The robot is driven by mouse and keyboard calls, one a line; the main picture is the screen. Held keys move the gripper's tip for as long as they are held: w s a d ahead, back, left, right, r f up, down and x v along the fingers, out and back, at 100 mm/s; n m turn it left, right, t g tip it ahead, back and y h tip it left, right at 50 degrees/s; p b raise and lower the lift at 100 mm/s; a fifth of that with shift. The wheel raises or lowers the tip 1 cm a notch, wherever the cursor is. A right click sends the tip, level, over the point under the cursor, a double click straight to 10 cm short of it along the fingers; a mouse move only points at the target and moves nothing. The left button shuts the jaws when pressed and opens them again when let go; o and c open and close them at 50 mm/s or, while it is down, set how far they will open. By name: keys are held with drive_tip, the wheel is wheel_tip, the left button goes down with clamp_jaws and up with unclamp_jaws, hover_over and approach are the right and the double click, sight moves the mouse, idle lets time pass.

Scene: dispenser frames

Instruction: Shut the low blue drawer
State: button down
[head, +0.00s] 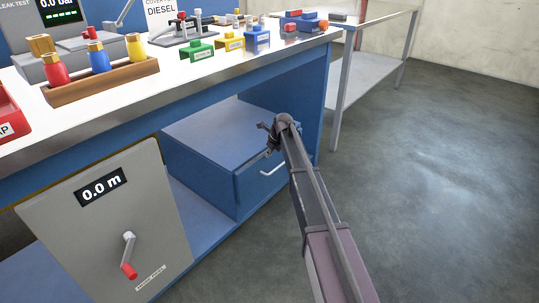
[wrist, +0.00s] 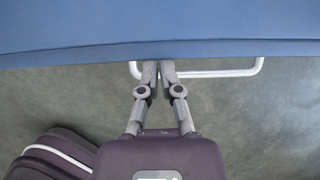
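The low blue drawer (head: 262,186) is a box-shaped blue unit below the workbench, with a silver bar handle (head: 271,169) on its front. From these views I cannot tell how far out it stands. In the wrist view the drawer's blue top and front edge (wrist: 80,50) fill the upper part, and the handle (wrist: 225,73) sticks out below them. My gripper (head: 272,134) is at the drawer's upper front edge. Its two fingers (wrist: 165,66) are together with nothing visible between them, at the edge and above the handle. Whether the tips touch the front is unclear.
The workbench top (head: 200,72) holds a wooden rack (head: 105,82), several coloured blocks and a lever stand. A grey crank panel (head: 110,225) stands left of the drawer. A metal side table (head: 375,60) is behind. The floor (head: 450,180) at right is clear.

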drive_tip(key=shift+w, duration=0.2)
drive_tip(key=shift+s+d, duration=0.35)
drive_tip(key=shift+s, duration=0.05)
drive_tip(key=s+d+r+p, duration=0.4)
drive_tip(key=d+r+p, duration=0.1)
drive_tip(key=r+p, duration=0.4)
drive_tip(key=shift+s+r, duration=0.15)
drive_tip(key=shift+s, duration=0.25)
drive_tip(key=shift+s, duration=0.1)
idle(0.3)
